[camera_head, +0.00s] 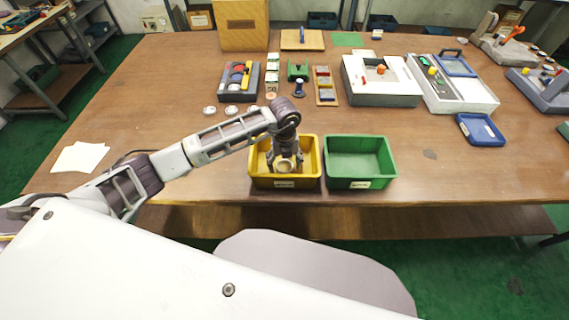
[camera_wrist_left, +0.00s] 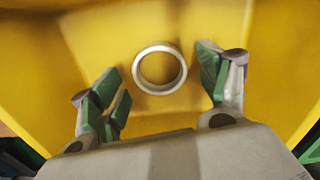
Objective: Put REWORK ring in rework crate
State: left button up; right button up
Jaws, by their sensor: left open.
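A pale metal bearing ring (camera_wrist_left: 160,69) lies inside the yellow crate (camera_wrist_left: 215,18), with clear space around it in the left wrist view. In the head view the ring (camera_head: 284,165) shows between the fingers, in the yellow crate (camera_head: 256,178) at the table's front edge. My left gripper (camera_wrist_left: 163,88) is open, its green-padded fingers spread on either side of the ring and apart from it. In the head view my left gripper (camera_head: 285,160) points down into the crate. The crate's label is too small to read. My right gripper is not in view.
A green crate (camera_head: 360,148) stands right beside the yellow one and looks empty. Several pale rings (camera_head: 231,111) lie in a row behind my left arm. Fixtures and a blue tray (camera_head: 480,129) stand further back and right. The table between is mostly clear.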

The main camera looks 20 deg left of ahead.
aim_at(284, 166)
pick_arm(q)
notch_tip(284, 166, up, 11)
jog(key=shift+r+b, duration=0.15)
jog(key=shift+b, duration=0.2)
jog(key=shift+a, duration=0.1)
dwell(0.6)
